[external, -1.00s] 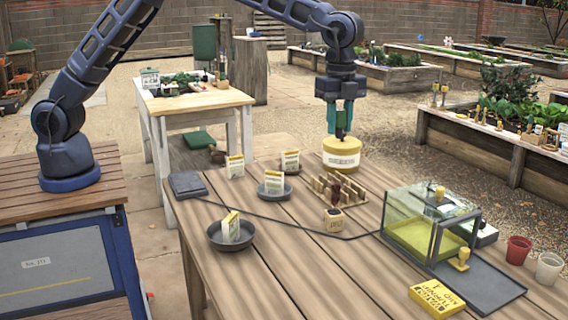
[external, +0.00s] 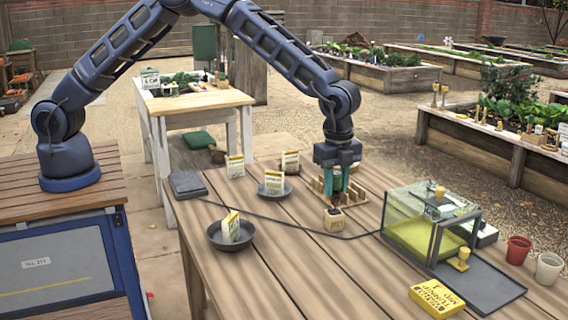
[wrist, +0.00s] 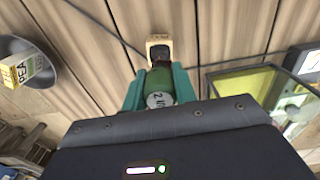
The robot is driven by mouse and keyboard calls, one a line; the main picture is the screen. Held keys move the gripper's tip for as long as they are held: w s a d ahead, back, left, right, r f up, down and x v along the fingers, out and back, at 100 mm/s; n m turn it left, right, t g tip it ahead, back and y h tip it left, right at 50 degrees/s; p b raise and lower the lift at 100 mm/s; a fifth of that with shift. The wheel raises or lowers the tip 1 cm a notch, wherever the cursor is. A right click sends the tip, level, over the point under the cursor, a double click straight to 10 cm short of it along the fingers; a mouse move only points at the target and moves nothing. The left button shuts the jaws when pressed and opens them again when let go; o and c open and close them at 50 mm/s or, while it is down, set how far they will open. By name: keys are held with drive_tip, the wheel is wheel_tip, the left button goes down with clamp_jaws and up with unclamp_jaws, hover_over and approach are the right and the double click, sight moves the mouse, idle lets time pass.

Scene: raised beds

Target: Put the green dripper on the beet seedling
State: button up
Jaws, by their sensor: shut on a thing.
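My gripper (external: 336,187) is shut on the green dripper (wrist: 159,88), which shows between the teal fingers in the wrist view with a round pale end marked "2". In the external view the fingers hide most of the dripper. The beet seedling (external: 334,209) is a small dark red plant in a square wooden pot (external: 334,222) on the table. The pot also shows in the wrist view (wrist: 159,38), just beyond the fingertips. My gripper is just above and behind the seedling. I cannot tell whether the dripper touches it.
A wooden rack (external: 317,186) stands close behind the pot. A glass case (external: 408,221) with a yellow floor is to the right. Dark dishes with seed packets, one nearest (external: 218,240), lie to the left. A thin dark cable crosses the table beside the pot.

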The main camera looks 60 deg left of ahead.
sight(335, 198)
drive_tip(key=shift+f, duration=1.85)
drive_tip(key=shift+f, duration=0.15)
drive_tip(key=o, duration=1)
drive_tip(key=shift+c, duration=0.2)
